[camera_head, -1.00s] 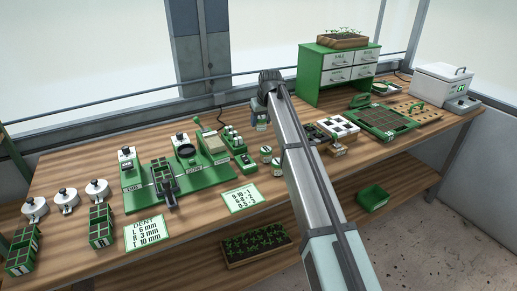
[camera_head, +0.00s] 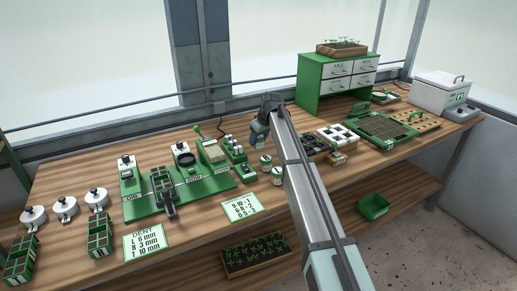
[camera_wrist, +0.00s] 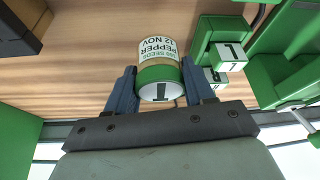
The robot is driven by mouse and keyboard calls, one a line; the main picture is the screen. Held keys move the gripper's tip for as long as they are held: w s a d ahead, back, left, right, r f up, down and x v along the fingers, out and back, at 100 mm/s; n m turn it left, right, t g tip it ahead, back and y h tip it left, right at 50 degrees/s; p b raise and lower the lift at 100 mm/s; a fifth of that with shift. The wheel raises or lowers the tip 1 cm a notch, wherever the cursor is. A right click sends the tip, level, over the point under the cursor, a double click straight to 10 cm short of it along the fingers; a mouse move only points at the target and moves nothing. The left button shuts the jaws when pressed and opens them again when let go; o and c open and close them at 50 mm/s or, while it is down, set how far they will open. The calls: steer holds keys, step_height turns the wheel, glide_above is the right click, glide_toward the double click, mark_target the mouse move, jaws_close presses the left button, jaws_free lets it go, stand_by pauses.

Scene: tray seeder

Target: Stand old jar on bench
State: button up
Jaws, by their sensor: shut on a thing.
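In the wrist view my gripper (camera_wrist: 158,90) is shut on a jar (camera_wrist: 158,52) with a green band, a white end marked with a 1, and a pale label reading PEPPER and 12 NOV. The jar sits between the two blue-grey fingers. The wooden bench (camera_wrist: 85,70) shows behind it. In the head view my gripper (camera_head: 257,138) is low over the bench (camera_head: 210,225), behind the small jars and right of the green vial rack. The jar is mostly hidden there, and I cannot tell whether it touches the bench.
Two small jars (camera_head: 265,162) (camera_head: 277,176) stand close in front of my gripper. The green seeder station (camera_head: 205,187) is to the left.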

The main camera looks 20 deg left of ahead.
mark_target(258, 147)
steer(key=shift+f, duration=2.25)
steer(key=shift+f, duration=0.1)
steer(key=o, duration=1.1)
steer(key=shift+c, duration=0.2)
steer(key=v, duration=1.2)
